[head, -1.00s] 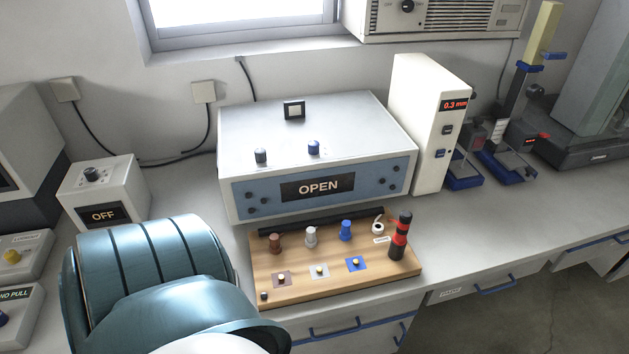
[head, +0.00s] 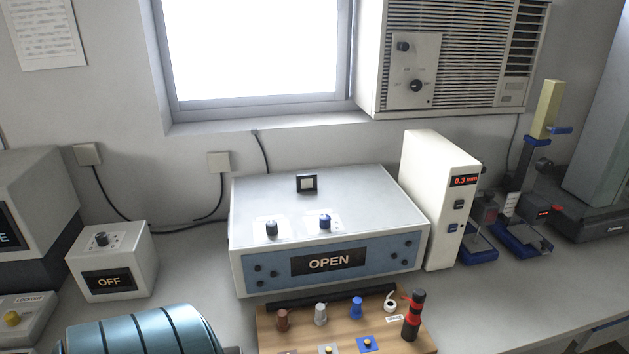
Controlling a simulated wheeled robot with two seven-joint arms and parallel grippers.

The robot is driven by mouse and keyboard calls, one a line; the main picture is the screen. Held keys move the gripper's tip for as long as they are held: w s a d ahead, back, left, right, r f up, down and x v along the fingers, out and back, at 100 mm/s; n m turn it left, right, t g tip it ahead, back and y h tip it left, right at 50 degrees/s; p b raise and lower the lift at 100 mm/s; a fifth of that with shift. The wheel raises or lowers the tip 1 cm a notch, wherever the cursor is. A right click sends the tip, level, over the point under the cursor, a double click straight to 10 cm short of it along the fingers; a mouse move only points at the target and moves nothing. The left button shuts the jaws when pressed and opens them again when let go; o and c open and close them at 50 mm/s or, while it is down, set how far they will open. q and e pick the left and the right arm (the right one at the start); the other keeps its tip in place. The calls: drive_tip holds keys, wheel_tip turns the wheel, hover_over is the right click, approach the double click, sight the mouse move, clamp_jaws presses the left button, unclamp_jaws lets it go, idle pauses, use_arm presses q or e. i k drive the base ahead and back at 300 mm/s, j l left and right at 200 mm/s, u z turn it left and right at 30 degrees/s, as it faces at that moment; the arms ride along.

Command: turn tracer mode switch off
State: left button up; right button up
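No label that I can read names a tracer. A small white box (head: 112,258) at the left has a dark knob (head: 102,239) on top and a display reading OFF (head: 109,281). A larger grey-and-blue box (head: 330,212) in the middle reads OPEN (head: 329,262). It has a black knob (head: 271,229) and a blue knob (head: 325,221) on its top, and a small black-framed square part (head: 306,183) further back. Neither of my grippers is in view.
A wooden board (head: 270,336) with several coloured posts stands in front of the middle box. A tall white unit (head: 437,200) reading 0.3 mm stands right of it. Clear bench lies between the two boxes. An air conditioner (head: 450,55) hangs above.

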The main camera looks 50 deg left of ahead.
sight(273, 227)
drive_tip(key=u, duration=1.65)
